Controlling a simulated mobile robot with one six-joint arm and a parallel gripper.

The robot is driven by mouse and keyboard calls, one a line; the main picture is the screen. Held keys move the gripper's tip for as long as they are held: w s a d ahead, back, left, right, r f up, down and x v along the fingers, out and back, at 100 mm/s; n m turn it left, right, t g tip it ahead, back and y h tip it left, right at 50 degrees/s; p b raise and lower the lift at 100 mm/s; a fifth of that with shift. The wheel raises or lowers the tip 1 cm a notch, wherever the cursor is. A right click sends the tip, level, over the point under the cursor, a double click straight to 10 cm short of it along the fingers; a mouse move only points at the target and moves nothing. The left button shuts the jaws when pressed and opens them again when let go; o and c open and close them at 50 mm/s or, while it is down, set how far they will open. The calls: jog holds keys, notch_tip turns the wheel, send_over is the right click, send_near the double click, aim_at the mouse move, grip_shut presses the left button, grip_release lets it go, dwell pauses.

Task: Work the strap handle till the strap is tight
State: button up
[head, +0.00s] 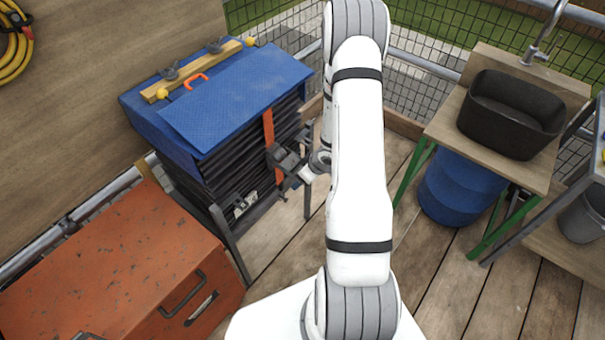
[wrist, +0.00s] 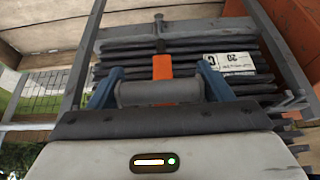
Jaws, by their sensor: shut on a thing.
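An orange strap (head: 268,127) runs down the front of a stack of dark tiles (head: 222,178). A short piece of the strap (wrist: 162,67) also shows in the wrist view, behind the handle. My gripper (head: 290,163) is at the front of the stack, at the dark strap handle. In the wrist view the grey bar of the handle (wrist: 160,92) lies crosswise between the two blue fingers of my gripper (wrist: 160,84), which is shut on it. In the head view my gripper partly hides the handle and strap. I cannot tell how tight the strap is.
A blue cover (head: 240,95) lies over the stack, with a wooden bar (head: 197,71) above. An orange chest (head: 110,265) stands front left. A bench with a black basin (head: 510,113) and a blue barrel (head: 460,187) stand right. Some plank floor (head: 440,275) is bare.

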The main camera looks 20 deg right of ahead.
jog(key=shift+s, duration=0.3)
jog(key=o, duration=1.2)
jog(key=shift+r, duration=0.1)
jog(key=shift+o, duration=0.9)
jog(key=shift+d+r, duration=0.15)
jog(key=shift+r, duration=0.15)
jog(key=p+v, duration=0.2)
jog(key=v, duration=0.5)
jog(key=shift+s, duration=0.1)
